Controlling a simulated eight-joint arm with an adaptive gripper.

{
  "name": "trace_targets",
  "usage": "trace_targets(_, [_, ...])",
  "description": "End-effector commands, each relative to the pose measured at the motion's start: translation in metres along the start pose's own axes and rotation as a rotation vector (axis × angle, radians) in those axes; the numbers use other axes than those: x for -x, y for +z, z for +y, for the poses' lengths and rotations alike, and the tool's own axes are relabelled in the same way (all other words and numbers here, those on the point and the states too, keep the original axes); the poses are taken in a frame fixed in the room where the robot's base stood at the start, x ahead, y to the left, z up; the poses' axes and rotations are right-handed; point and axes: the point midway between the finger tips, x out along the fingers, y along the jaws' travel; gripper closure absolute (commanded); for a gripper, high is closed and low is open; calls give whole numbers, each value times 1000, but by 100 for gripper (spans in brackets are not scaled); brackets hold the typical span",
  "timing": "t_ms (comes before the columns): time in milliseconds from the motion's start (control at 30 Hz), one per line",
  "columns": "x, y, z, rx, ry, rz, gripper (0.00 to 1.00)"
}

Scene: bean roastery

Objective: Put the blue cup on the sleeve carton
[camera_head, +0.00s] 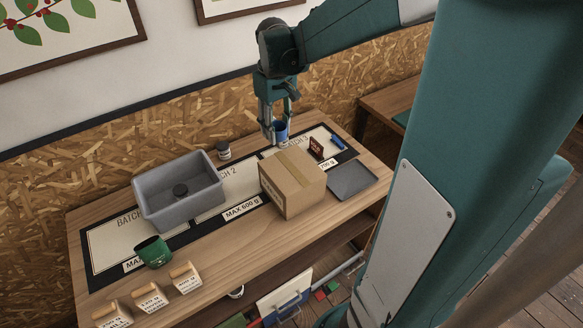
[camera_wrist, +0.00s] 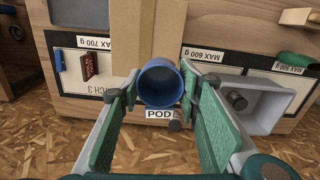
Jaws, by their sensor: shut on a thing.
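The blue cup (camera_head: 281,127) is between the fingers of my gripper (camera_head: 279,122), behind the carton in the head view. In the wrist view the blue cup (camera_wrist: 160,84) shows its open rim, with a green-padded finger on each side. My gripper is shut on it. The sleeve carton (camera_head: 291,187) is a closed brown box with a tape strip, standing near the middle of the table. In the wrist view the carton (camera_wrist: 120,40) is just beyond the cup. Whether the cup is clear of the table is hard to tell.
A grey bin (camera_head: 177,205) holding a dark round thing stands left of the carton. A dark jar (camera_head: 223,151) is behind it. A dark tray (camera_head: 352,180), a red sign (camera_head: 316,148) and a blue marker (camera_head: 338,141) are at right.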

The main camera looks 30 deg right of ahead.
Motion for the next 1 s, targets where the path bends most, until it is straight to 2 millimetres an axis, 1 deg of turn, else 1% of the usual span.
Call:
trace_targets(33, [1, 5, 8, -19, 0, 0, 79])
trace_targets(100, [0, 11, 17, -44, 0, 0, 79])
trace_targets(300, [-1, 25, 38, -100, 0, 0, 79])
trace_targets(400, [-18, 24, 36, -95, 0, 0, 79])
trace_targets(633, [-43, 23, 36, -94, 0, 0, 79])
trace_targets(800, [-50, 23, 36, -94, 0, 0, 79])
trace_targets(1000, [-50, 23, 36, -94, 0, 0, 79])
